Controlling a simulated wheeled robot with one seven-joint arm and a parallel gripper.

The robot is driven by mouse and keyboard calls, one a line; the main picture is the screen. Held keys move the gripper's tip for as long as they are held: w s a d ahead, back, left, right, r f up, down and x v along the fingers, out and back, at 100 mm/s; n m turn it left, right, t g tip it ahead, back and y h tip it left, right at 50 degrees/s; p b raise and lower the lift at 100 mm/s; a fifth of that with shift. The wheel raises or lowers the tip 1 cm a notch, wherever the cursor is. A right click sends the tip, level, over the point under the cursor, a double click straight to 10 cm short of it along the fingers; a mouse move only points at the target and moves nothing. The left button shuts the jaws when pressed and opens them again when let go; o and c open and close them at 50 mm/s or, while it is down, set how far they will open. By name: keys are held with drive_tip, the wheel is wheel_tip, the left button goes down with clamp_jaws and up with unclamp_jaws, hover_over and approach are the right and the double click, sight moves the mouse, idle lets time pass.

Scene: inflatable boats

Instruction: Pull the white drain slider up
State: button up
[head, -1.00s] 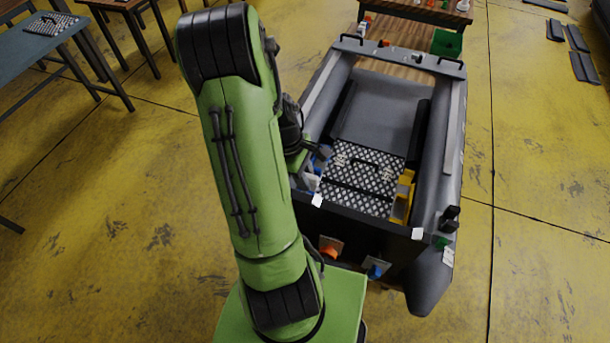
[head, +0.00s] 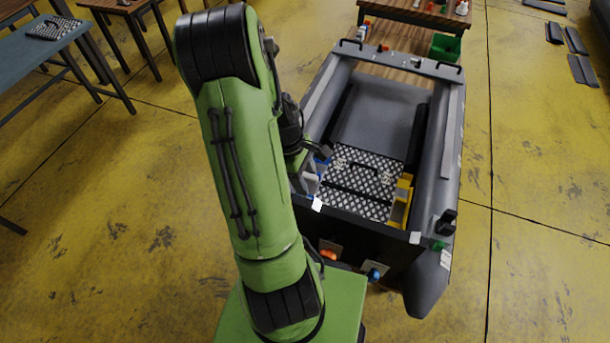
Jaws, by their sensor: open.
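A grey inflatable boat (head: 437,180) lies in front of me, its dark transom (head: 350,235) facing me. Two small white pieces sit on the transom's top edge, a left one (head: 317,204) and a right one (head: 415,237). Below them, the transom's outer face carries an orange fitting (head: 328,254) and a blue fitting (head: 374,274) on pale plates. I cannot tell which white part is the drain slider. My gripper (head: 320,153) is open over the boat's left side, near the blue and white parts inside; my arm partly hides it.
A black-and-white checkered floor panel (head: 365,170) lies inside the boat, with a yellow part (head: 402,200) at its right. A wooden table (head: 400,38) with small items and a green bin (head: 445,47) stand beyond the bow. Yellow floor right of the boat is clear.

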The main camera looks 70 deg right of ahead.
wheel_tip(320, 180, up, 7)
drive_tip(key=p, duration=0.6)
drive_tip(key=shift+r, duration=0.2)
drive_tip(key=shift+f, duration=0.15)
